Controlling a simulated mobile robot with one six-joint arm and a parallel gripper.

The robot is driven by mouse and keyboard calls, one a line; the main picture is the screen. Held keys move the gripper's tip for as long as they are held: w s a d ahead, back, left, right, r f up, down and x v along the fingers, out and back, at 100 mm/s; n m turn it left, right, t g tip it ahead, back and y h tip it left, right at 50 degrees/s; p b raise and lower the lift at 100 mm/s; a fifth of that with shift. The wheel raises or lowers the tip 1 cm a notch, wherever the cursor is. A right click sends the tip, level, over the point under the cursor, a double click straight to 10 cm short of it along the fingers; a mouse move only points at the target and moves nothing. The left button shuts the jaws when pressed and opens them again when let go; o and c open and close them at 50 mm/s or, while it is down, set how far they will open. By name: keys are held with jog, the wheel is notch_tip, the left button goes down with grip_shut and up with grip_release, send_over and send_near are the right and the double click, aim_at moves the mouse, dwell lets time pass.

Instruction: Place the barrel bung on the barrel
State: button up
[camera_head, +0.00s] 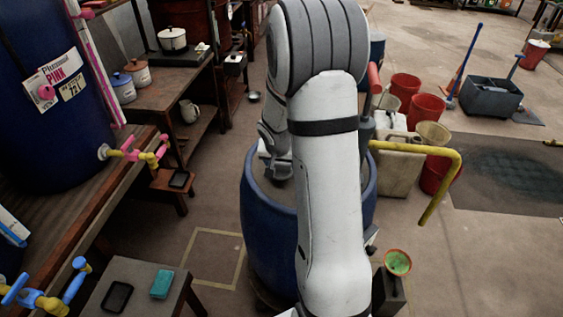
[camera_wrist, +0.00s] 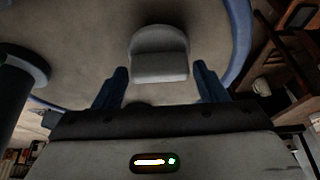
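The blue barrel (camera_head: 262,237) stands upright in the middle of the head view, largely hidden behind my arm. In the wrist view its grey-brown top (camera_wrist: 85,45) fills the upper part, with a blue rim (camera_wrist: 240,40). A pale grey, rounded piece with a flat near face, apparently the barrel bung (camera_wrist: 160,52), is over the barrel top; I cannot tell whether it is seated in a hole. My gripper (camera_wrist: 160,70) is open. Its dark blue fingers are apart, with gaps on both sides of the bung. In the head view the fingertips are hidden.
A bent yellow pipe (camera_head: 440,165) juts out right of the barrel. Red buckets (camera_head: 425,108) and a pale canister (camera_head: 398,165) stand behind it. A dark cylinder (camera_wrist: 18,85) is at left in the wrist view.

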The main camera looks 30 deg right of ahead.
jog(key=shift+o, duration=1.3)
jog(key=shift+r+p, duration=0.3)
jog(key=shift+p, duration=0.05)
jog(key=v, duration=1.2)
jog(key=s+a+r+n+y, duration=0.1)
jog(key=s+a+r+n, duration=0.1)
jog(key=s+a, duration=0.2)
jog(key=s+a+r+n, duration=0.2)
jog(key=s+a, duration=0.1)
jog(key=s, duration=0.6)
jog(key=s+a+r+n+g+y, duration=0.1)
jog(key=s+a+r+n, duration=0.1)
jog(key=s+a, duration=0.2)
jog(key=s, duration=0.3)
jog(key=shift+s+a+r+n+y, duration=0.2)
jog(key=shift+s+a+n+y, duration=0.1)
jog(key=shift+n, duration=0.1)
